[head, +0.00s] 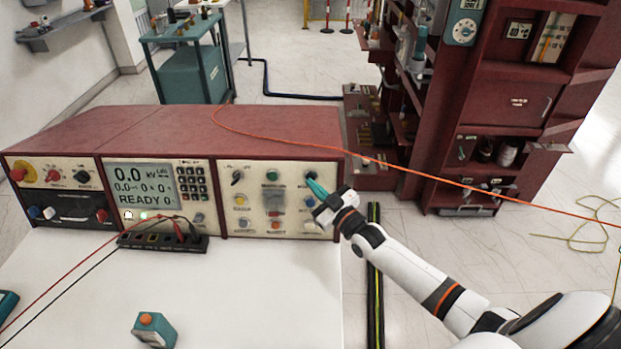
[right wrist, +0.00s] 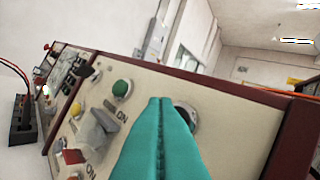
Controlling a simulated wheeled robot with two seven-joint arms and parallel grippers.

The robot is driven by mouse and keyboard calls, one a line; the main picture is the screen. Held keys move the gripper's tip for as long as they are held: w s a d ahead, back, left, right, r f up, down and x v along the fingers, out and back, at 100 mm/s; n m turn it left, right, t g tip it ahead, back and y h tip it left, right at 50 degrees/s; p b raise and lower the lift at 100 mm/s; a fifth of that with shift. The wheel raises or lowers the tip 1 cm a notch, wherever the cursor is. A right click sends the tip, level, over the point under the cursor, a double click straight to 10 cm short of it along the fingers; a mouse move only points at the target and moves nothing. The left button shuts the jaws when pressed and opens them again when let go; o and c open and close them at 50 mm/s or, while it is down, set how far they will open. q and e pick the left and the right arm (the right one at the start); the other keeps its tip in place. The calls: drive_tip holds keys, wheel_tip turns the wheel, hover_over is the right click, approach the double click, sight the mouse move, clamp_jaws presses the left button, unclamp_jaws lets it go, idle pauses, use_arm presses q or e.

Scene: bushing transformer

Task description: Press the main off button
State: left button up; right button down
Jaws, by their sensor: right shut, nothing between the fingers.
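The control console (head: 178,140) is a long red cabinet with cream front panels. Its right panel carries several coloured controls, among them a green button (head: 271,175), a black round control (head: 312,175) and a red control (head: 278,225). I cannot read which one is labelled main off. My right gripper (head: 318,189) has teal fingers, shut and empty, just in front of the black control. In the right wrist view the shut fingers (right wrist: 160,102) partly cover the black control (right wrist: 190,113); contact cannot be told. The green button (right wrist: 121,88) is left of them. My left gripper is not in view.
A black terminal strip (head: 160,241) with red and black leads stands before the console. A teal box with an orange top (head: 153,328) is on the white table (head: 240,290). A red shelf unit (head: 500,110) stands right; an orange cable (head: 420,172) crosses above my right arm.

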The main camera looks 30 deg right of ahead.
drive_tip(key=shift+w+d+f+b, duration=0.1)
drive_tip(key=shift+w+d+b, duration=0.1)
drive_tip(key=shift+w+b, duration=0.15)
drive_tip(key=shift+w+d+b, duration=0.25)
drive_tip(key=shift+w+b, duration=0.15)
idle(0.8)
drive_tip(key=shift+s, duration=0.1)
drive_tip(key=shift+s+a+p, duration=0.45)
drive_tip(key=shift+s+p, duration=0.25)
drive_tip(key=shift+p, duration=0.15)
